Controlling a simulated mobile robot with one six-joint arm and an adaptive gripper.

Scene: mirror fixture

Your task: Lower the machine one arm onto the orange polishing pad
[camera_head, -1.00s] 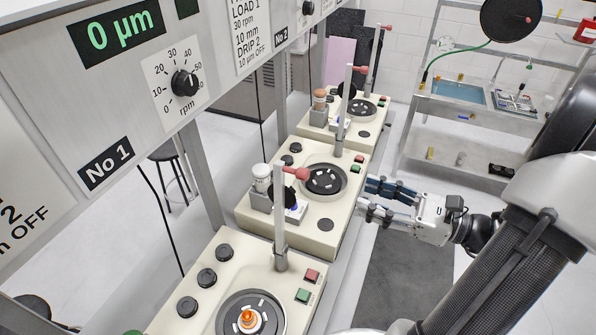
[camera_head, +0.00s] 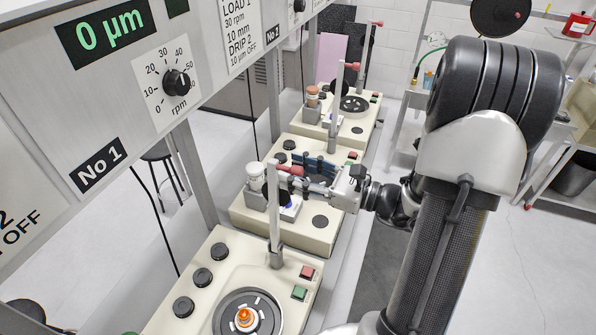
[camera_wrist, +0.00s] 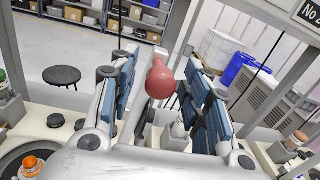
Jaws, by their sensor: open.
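Machine one (camera_head: 205,285) is the nearest cream machine, under the No 1 panel. Its grey metal arm (camera_head: 274,215) stands upright, with a red knob (camera_head: 290,169) at the top. The orange polishing pad (camera_head: 245,318) sits on the round dark plate at the front; it also shows in the wrist view (camera_wrist: 32,165), low left. My gripper (camera_head: 302,174) is open at the height of the knob, coming from the right. In the wrist view the red knob (camera_wrist: 160,78) lies between the two blue-padded fingers, with gaps showing on both sides. I see no contact.
Two more cream machines, the nearer one (camera_head: 320,240) behind machine one, stand in a row, each with its own upright arm. The control panel (camera_head: 120,110) hangs over the left side. A stool (camera_head: 160,150) stands beyond the bench. Open floor lies on the right.

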